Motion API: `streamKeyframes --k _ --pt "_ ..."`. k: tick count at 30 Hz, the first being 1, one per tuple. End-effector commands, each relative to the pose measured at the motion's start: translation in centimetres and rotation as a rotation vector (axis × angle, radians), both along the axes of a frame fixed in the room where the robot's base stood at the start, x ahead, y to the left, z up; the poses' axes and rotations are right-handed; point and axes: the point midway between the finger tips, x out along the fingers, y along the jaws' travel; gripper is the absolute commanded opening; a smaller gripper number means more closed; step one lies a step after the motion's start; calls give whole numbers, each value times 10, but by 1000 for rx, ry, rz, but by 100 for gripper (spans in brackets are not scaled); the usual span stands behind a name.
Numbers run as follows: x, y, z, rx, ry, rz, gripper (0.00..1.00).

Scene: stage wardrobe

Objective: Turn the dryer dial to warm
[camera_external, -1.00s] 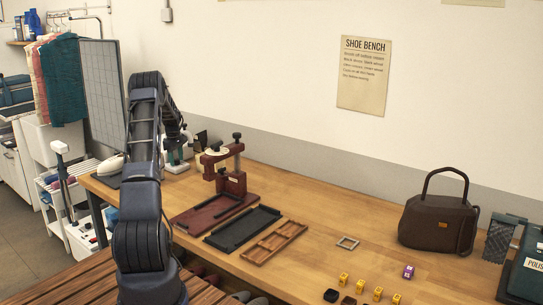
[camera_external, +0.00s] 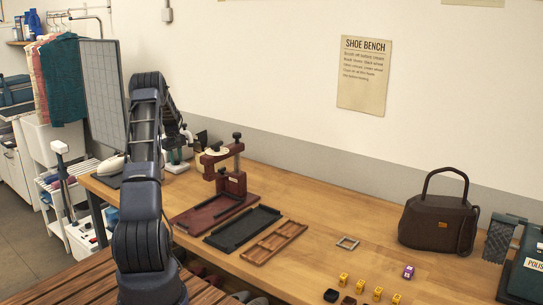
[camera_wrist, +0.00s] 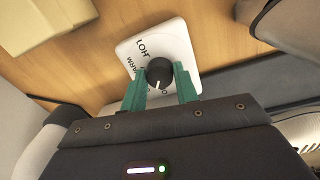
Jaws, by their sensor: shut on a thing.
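The dryer dial is a round black knob (camera_wrist: 160,73) with a short white pointer line. It sits on a white plate (camera_wrist: 183,47) with black lettering. In the wrist view the words HOT and WARM show upside down or slanted, above and left of the knob. The pointer line points toward the bottom of the picture, slightly left, away from both words. My gripper (camera_wrist: 160,88) has its green fingers on either side of the knob, shut on it. The plate's lower part is hidden by my fingers and wrist. In the external view my arm hides most of this spot.
On the bench stand a dark red clamp stand (camera_external: 231,184), a black tray (camera_external: 243,229) and a wooden divided tray (camera_external: 274,243), right of my arm. A brown handbag (camera_external: 436,224) and small yellow blocks (camera_external: 360,287) are farther right. A grey panel (camera_external: 102,95) stands left of my arm.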

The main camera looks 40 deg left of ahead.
Motion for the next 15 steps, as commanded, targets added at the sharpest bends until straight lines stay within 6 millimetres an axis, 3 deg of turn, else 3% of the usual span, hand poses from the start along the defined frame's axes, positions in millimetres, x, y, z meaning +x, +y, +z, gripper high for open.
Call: streamKeyframes --k 15 --pt "1 1 1 2 -2 -491 7"
